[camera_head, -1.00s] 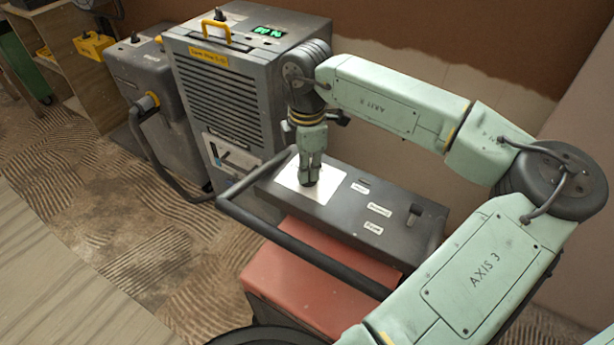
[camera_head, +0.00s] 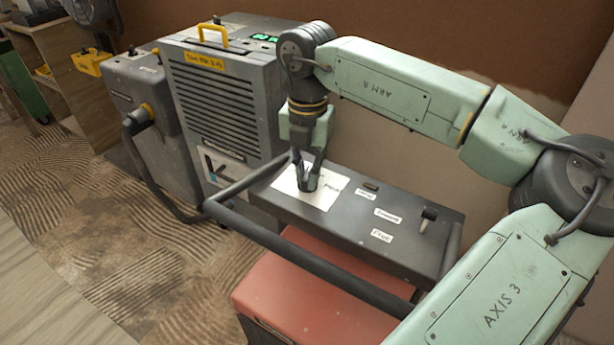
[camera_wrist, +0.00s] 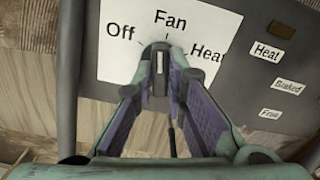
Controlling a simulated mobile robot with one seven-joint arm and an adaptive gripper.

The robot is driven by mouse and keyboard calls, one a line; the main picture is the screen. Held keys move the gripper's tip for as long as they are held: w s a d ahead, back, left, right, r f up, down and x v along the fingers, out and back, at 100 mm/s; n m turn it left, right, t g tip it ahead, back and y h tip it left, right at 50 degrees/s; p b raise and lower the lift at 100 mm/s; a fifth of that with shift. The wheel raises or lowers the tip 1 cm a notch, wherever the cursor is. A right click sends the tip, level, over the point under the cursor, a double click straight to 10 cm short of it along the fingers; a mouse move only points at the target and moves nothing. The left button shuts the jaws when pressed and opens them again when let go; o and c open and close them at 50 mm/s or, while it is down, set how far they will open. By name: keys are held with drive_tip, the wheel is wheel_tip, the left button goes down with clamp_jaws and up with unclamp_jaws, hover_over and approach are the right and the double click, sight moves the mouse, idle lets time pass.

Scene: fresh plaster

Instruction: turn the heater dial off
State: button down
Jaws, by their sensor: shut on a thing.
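The heater dial (camera_wrist: 159,70) is a small dark knob with a pale stripe. It stands on a white plate (camera_wrist: 120,70) marked Off, Fan and a partly covered Heat. In the wrist view the stripe runs up the picture, roughly toward Fan, with Off to its left. My gripper (camera_wrist: 160,68) is shut on the dial, one finger on each side. In the head view my gripper (camera_head: 309,184) points down onto the white plate (camera_head: 287,179), and its fingers mostly hide the dial.
The dark panel (camera_head: 340,222) carries small labels and a lever (camera_head: 428,216) at its right. A dark rail (camera_head: 310,262) runs along its front above a red box (camera_head: 310,305). A grey slatted unit (camera_head: 225,110) stands behind left, beside a hose (camera_head: 150,165).

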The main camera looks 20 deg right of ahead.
drive_tip(key=n+b, duration=0.1)
drive_tip(key=n, duration=0.3)
drive_tip(key=shift+n, duration=0.3)
drive_tip(key=shift+d+n+b, duration=0.1)
drive_tip(key=shift+n+b, duration=0.35)
drive_tip(key=shift+n, duration=1.75)
drive_tip(key=c, duration=1.6)
unclamp_jaws()
wheel_tip(320, 180, up, 12)
